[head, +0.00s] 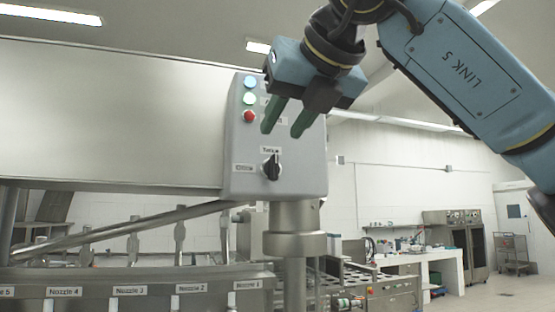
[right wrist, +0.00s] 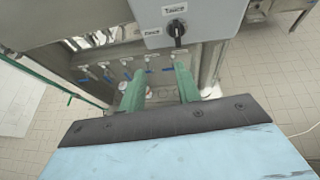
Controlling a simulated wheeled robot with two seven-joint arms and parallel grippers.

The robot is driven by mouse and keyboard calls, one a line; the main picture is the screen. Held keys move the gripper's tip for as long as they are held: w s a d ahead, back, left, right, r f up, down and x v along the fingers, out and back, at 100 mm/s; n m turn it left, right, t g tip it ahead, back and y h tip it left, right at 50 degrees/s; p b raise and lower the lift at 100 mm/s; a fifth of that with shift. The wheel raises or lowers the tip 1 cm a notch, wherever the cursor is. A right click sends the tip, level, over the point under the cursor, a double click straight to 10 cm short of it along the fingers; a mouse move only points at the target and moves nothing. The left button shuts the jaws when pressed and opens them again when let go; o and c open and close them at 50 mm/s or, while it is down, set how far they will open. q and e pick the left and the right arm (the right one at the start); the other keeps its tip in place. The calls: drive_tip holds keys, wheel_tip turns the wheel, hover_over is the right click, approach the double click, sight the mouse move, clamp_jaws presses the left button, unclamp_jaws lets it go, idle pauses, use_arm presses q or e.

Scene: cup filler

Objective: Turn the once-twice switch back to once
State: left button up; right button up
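The once-twice switch (head: 271,168) is a small black knob low on the grey control box (head: 302,178). One label sits above it and reads like Twice; another, to its left, reads like Once. The knob's bar looks upright, towards the upper label. In the right wrist view the knob (right wrist: 178,31) shows near the top, beyond the fingertips. My right gripper (head: 281,132) has two green fingers with a gap between them and nothing in it. In the head view its fingertips appear above the knob, apart from it. My left gripper is not in view.
Above the knob are blue, green and red buttons (head: 249,117), the red one just left of my fingers. A steel post (head: 294,243) carries the box. Labelled nozzles (head: 192,288) line the machine below. Benches (head: 440,262) stand far right.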

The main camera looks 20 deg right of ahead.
sight(276, 162)
drive_tip(key=shift+m+t+h, duration=0.3)
drive_tip(key=shift+m+h, duration=0.3)
drive_tip(key=shift+h, duration=0.1)
drive_tip(key=p+x, duration=0.1)
drive_tip(key=x, duration=0.3)
drive_tip(key=d+p+x, duration=0.1)
drive_tip(key=x, duration=0.2)
drive_tip(key=d+r+p+x, duration=0.1)
drive_tip(key=x, duration=0.3)
drive_tip(key=shift+w+d+f, duration=0.1)
drive_tip(key=shift+w+f, duration=0.05)
drive_tip(key=shift+w, duration=0.35)
drive_tip(key=shift+c, duration=0.2)
clamp_jaws()
